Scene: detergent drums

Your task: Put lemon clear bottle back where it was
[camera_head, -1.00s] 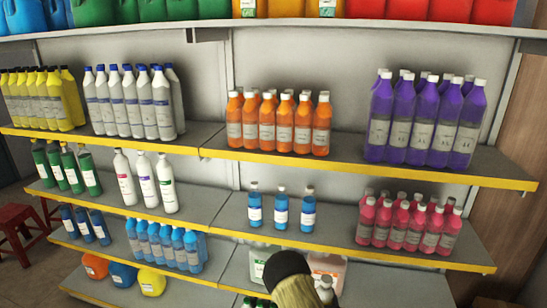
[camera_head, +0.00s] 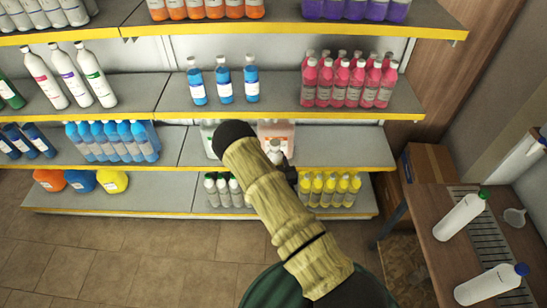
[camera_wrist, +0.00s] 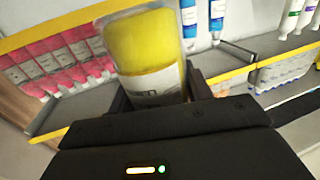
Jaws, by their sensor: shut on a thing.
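My gripper (camera_wrist: 157,100) is shut on a yellow bottle with a pale label, the lemon clear bottle (camera_wrist: 145,45), in the wrist view. The bottle sits between the two dark fingers, and its far side is hidden. In the head view my arm reaches toward the lower shelves, and my gripper there is mostly hidden behind my own arm. A group of yellow bottles (camera_head: 330,190) with white caps stands on the bottom shelf (camera_head: 150,195), just right of my arm.
Large jugs (camera_head: 277,134) are on the shelf above. Pink bottles (camera_head: 345,82) and three blue bottles (camera_head: 224,82) stand higher. A side table (camera_head: 455,260) holds two white bottles at right.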

